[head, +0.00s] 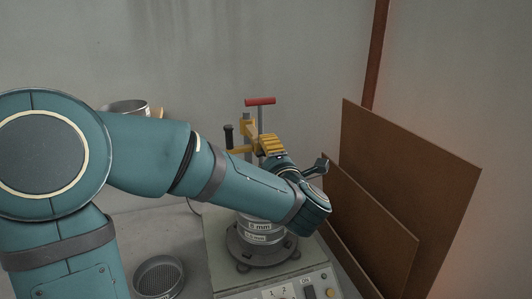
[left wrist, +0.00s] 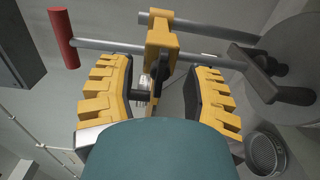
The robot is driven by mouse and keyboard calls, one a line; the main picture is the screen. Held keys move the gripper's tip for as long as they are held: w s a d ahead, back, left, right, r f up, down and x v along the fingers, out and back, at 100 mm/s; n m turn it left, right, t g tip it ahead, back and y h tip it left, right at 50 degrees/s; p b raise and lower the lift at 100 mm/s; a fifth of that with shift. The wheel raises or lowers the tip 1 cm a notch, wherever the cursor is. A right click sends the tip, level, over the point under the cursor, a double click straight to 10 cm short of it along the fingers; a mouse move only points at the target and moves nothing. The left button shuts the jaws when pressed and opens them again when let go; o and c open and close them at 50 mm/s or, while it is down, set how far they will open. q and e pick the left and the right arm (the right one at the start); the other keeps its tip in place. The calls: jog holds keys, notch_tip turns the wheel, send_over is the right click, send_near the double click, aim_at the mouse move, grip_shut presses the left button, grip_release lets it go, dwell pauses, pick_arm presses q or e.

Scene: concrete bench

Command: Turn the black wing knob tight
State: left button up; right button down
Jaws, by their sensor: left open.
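A yellow clamp arm (head: 247,130) sits on a metal post with a red T-handle (head: 260,101) at the top. The red handle (left wrist: 63,38) and the yellow clamp arm (left wrist: 160,30) also show in the left wrist view. A dark piece that looks like the black wing knob (left wrist: 160,74) is at the clamp arm's lower end in that view. My left gripper (head: 268,144) is open at the clamp; its yellow fingers (left wrist: 160,95) are on either side of the dark piece, apparently apart from it. The knob's wings are not clear. My right gripper is out of view.
A sieve stack (head: 262,232) stands on the grey machine (head: 222,262), partly behind my left arm. A loose sieve (head: 158,276) lies on the bench to the left. Brown boards (head: 405,180) lean on the right. In the wrist view, dark bars (left wrist: 262,77) lie by a grey disc.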

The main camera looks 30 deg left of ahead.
pick_arm(q)
jog(key=shift+w+a, duration=0.35)
